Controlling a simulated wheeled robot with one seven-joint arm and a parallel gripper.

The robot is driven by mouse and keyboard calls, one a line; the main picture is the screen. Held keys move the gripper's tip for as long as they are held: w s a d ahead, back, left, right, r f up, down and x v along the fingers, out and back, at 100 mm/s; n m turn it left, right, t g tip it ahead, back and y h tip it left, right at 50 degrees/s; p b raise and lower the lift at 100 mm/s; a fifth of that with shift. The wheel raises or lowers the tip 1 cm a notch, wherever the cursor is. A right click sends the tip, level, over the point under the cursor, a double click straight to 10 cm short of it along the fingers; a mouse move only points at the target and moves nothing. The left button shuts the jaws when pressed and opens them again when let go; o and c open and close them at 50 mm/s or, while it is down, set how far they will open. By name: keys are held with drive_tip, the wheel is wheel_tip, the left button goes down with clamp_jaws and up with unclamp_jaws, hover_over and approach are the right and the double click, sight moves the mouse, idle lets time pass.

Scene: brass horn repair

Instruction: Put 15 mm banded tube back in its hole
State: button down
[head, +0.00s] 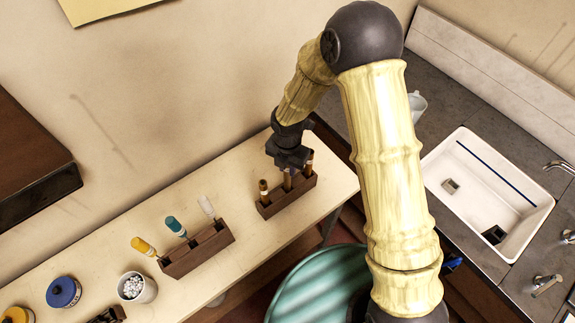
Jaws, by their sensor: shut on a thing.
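A dark wooden block (288,201) stands near the right end of the cream bench and holds brass-brown tubes. One tube (263,192) stands upright at its left end and shows a dark mark near its top. Another tube (309,165) stands at its right end, partly behind my gripper. My gripper (287,168) points down over the middle of the block, shut on a brown tube (287,182) between those two. The held tube looks roughly upright. Its top is hidden by the jaws, and I cannot tell its banding or how deep its lower end sits in a hole.
A second wooden block (198,251) to the left holds yellow, teal and white-topped tools. A white cup (137,287) of pale bits and a blue-lidded tin (63,292) stand further left. A sink (488,190) lies right. Bare bench (240,270) lies in front of the blocks.

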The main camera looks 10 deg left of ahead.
drive_tip(key=shift+f+b, duration=1.35)
drive_tip(key=shift+f, duration=0.65)
drive_tip(key=c, duration=1.2)
unclamp_jaws()
drive_tip(key=shift+r, duration=0.15)
wheel_tip(320, 180, up, 17)
drive_tip(key=b, duration=0.2)
drive_tip(key=shift+r+b, duration=0.15)
drive_tip(key=shift+b, duration=0.15)
drive_tip(key=shift+d, duration=0.1)
